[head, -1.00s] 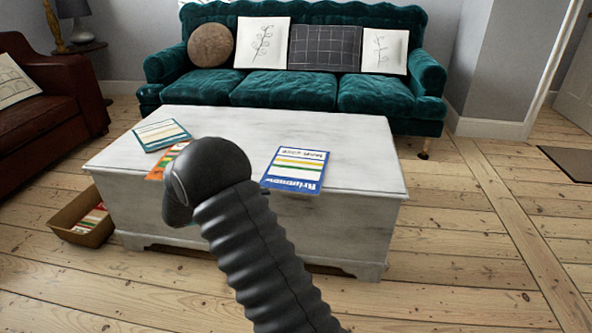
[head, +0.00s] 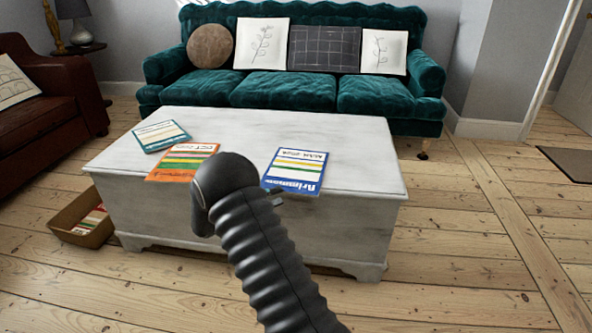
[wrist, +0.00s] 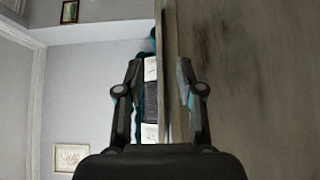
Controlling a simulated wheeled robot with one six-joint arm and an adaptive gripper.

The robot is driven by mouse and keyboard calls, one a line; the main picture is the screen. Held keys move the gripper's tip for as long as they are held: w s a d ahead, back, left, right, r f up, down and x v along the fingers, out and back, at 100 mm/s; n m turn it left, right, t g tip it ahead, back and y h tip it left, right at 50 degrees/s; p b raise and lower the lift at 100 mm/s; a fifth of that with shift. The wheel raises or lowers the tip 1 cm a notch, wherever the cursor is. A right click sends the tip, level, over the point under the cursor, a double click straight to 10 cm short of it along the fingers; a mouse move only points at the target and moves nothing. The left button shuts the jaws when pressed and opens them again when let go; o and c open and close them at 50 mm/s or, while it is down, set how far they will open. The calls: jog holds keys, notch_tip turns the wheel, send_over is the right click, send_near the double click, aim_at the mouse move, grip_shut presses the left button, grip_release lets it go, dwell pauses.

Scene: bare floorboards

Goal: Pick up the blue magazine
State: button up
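The blue magazine (head: 296,171) lies flat on the white chest (head: 345,150), at its front edge right of centre, and seems to overhang a little.
An orange magazine (head: 184,163) and a teal magazine (head: 161,136) lie on the chest's left part. A brown box (head: 84,236) with magazines stands on the floor at left. A green sofa (head: 285,90) is behind. Floor at right is clear.

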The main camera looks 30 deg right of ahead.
aim_at(287, 192)
jog(key=shift+w+d, duration=0.15)
jog(key=shift+d, duration=1.2)
jog(key=shift+w+d, duration=0.15)
jog(key=shift+d, duration=1.15)
jog(key=shift+r, duration=0.1)
grip_shut()
